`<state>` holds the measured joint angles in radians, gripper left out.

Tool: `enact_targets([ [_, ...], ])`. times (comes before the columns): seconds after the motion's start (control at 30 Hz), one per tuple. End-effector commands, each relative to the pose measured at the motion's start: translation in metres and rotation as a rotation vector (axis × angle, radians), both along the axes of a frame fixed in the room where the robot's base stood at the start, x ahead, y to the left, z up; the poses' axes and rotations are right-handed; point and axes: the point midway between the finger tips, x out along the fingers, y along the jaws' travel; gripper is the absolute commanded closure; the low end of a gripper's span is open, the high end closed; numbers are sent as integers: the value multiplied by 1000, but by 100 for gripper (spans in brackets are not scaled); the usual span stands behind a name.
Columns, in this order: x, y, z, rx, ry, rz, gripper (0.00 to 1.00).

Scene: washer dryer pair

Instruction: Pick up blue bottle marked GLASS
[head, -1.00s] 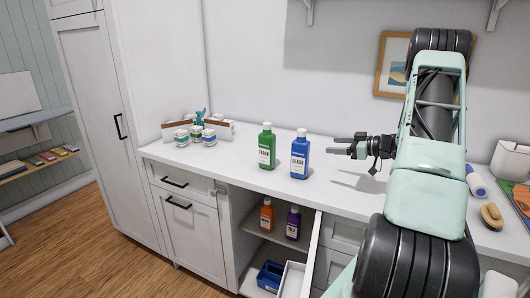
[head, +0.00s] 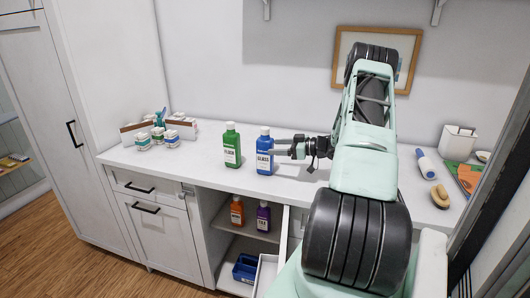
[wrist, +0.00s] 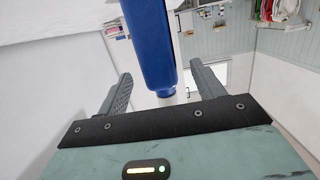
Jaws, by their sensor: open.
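The blue bottle (head: 265,152) with a white cap and a white label reading GLASS stands upright on the white counter. In the wrist view the blue bottle (wrist: 150,45) shows its plain blue side, between and beyond the two fingers. My gripper (head: 283,148) is at the bottle's right side, level with its label. In the wrist view my gripper (wrist: 160,82) has its fingers spread wide, with nothing clamped between them. I cannot tell how far the fingertips reach along the bottle.
A green bottle (head: 231,146) stands just left of the blue one. Small jars (head: 158,137) sit farther left on the counter (head: 200,158). An orange bottle (head: 237,212) and a purple bottle (head: 263,217) stand on the shelf below. A lint roller (head: 426,163) and brush lie right.

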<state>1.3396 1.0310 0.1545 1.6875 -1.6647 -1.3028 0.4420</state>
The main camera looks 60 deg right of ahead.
Motion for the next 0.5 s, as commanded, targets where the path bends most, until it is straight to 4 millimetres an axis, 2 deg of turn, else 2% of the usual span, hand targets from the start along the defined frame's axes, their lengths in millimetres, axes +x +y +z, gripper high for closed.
enact_targets([
  [0.17, 12, 3, 0, 0, -1, 0, 32],
  [0.4, 45, 11, -5, 0, -1, 0, 32],
  [0.5, 52, 13, -8, -1, 0, -1, 32],
])
